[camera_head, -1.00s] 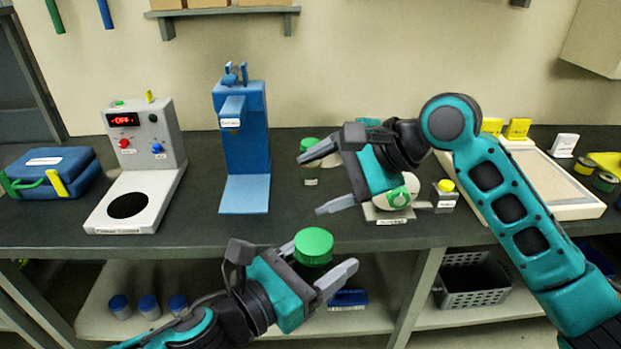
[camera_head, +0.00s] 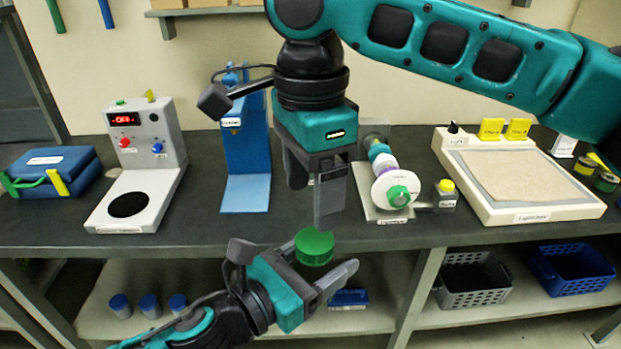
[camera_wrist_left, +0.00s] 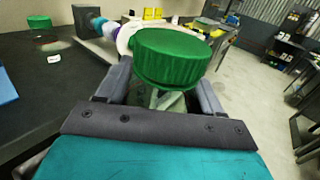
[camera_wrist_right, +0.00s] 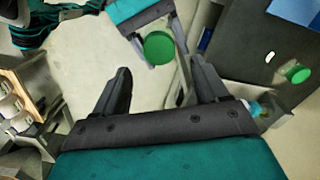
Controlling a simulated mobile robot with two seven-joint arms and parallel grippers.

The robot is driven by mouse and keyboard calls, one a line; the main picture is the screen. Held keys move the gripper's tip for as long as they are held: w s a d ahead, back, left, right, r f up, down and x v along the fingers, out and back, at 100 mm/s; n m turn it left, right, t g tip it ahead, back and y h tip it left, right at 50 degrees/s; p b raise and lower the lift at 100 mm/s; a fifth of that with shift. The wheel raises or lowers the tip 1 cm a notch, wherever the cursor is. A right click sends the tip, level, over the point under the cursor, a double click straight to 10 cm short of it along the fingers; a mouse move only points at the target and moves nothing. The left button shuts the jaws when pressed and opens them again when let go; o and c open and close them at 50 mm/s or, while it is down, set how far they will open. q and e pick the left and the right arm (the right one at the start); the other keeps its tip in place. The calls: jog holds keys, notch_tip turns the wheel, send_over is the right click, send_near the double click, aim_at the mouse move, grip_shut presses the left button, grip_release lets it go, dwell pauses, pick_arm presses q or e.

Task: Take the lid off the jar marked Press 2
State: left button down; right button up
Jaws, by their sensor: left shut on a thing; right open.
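A clear jar (camera_wrist_left: 162,99) with a ribbed green lid (camera_head: 314,246) is held upright in my left gripper (camera_head: 320,272), in front of the bench edge. The lid (camera_wrist_left: 172,58) is on the jar; no marking on this jar is readable. My right gripper (camera_head: 314,195) is open and points down above the green lid. In the right wrist view the lid (camera_wrist_right: 159,48) shows beyond and between the open fingertips, apart from them. Another green-lidded jar (camera_wrist_left: 40,24) stands on the bench; it also shows in the right wrist view (camera_wrist_right: 297,73), but my right gripper hides it in the head view.
A blue press (camera_head: 245,150) and a grey device with an OFF display (camera_head: 145,140) stand on the bench. A screw expeller (camera_head: 388,185) stands right of my right gripper, and a tray (camera_head: 520,205) lies further right. Baskets and blue-lidded jars (camera_head: 149,305) are on the lower shelf.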

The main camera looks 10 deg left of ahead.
aim_at(311, 239)
notch_tip(311, 239, down, 7)
jog(key=shift+f, duration=0.15)
dwell(0.4)
